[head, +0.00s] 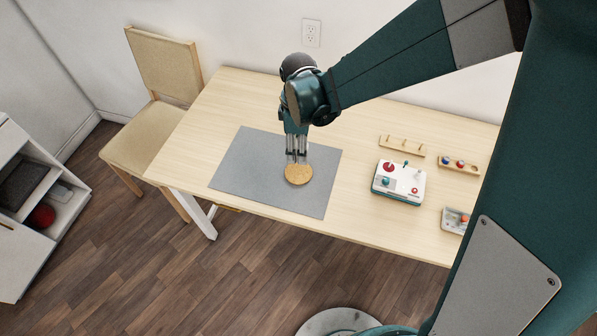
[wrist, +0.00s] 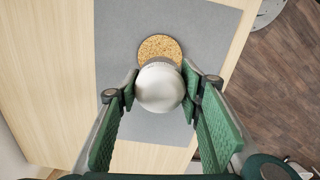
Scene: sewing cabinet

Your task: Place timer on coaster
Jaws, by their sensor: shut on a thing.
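The timer (wrist: 160,88) is a round, silvery-white object between the two green fingers of my gripper (wrist: 160,90) in the wrist view. My gripper is shut on it. The coaster (head: 299,174) is a round cork disc lying on the grey mat (head: 240,170). It also shows in the wrist view (wrist: 160,46), partly covered by the timer. In the head view my gripper (head: 297,158) points down over the coaster's far edge, and the timer is hard to make out there. I cannot tell whether the timer touches the coaster.
On the table's right stand a white box with a red knob (head: 399,183), a wooden peg rack (head: 402,146), a tray with coloured balls (head: 459,163) and another small tray (head: 454,220). A chair (head: 152,120) stands at the left. The mat around the coaster is clear.

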